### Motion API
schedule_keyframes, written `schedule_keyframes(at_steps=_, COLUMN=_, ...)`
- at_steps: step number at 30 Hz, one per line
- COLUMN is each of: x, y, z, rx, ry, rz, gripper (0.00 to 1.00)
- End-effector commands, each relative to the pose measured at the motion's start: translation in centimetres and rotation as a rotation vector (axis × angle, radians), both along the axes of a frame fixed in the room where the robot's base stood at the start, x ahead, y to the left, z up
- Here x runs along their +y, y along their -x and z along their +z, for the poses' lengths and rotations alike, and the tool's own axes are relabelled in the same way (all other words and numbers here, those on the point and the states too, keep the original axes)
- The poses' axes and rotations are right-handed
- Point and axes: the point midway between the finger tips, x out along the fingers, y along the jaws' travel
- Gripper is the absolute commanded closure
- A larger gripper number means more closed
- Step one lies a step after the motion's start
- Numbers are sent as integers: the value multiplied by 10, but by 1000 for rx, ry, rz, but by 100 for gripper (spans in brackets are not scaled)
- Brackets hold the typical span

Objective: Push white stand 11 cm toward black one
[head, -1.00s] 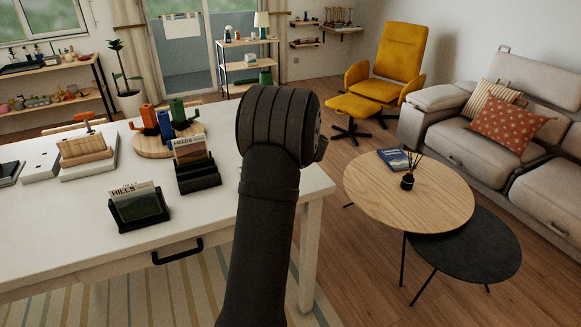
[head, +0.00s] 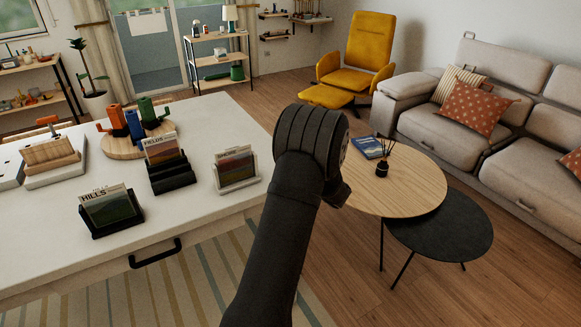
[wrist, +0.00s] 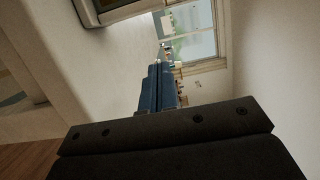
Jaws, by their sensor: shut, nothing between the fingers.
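The white stand (head: 238,186) is upright near the right end of the white table, holding a reddish landscape card. A black stand (head: 174,180) with a "FIELDS" card is just left of it, with a gap between them. A second black stand (head: 112,226) with a "HILLS" card is nearer the front left. In the head view my dark arm rises right of the white stand, and my fingertips cannot be made out. In the wrist view my gripper (wrist: 168,135) is a dark shut block along the bottom, with no stand recognisable in front of it.
A round wooden board (head: 120,148) with orange, blue and green pieces lies behind the stands. A wooden block on a white base (head: 52,168) is at left. The table (head: 210,228) is bare around the white stand. A round coffee table (head: 415,188) stands right.

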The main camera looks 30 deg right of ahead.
Motion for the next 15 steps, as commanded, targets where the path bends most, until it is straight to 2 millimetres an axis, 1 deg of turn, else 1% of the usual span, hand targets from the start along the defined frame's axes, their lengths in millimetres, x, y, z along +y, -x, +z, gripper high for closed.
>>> schedule_keyframes(at_steps=1, x=4, y=-12, z=0, rx=0, ry=1, rz=4, gripper=100)
schedule_keyframes(at_steps=3, x=8, y=-27, z=0, rx=-1, ry=2, rz=3, gripper=100)
schedule_keyframes(at_steps=6, x=12, y=-46, z=0, rx=0, ry=1, rz=2, gripper=100)
schedule_keyframes(at_steps=7, x=15, y=-50, z=0, rx=0, ry=-1, rz=2, gripper=100)
schedule_keyframes(at_steps=9, x=28, y=-47, z=1, rx=1, ry=-1, rz=2, gripper=100)
schedule_keyframes(at_steps=12, x=40, y=-47, z=0, rx=1, ry=0, rz=0, gripper=100)
schedule_keyframes(at_steps=15, x=48, y=-46, z=0, rx=1, ry=0, rz=0, gripper=100)
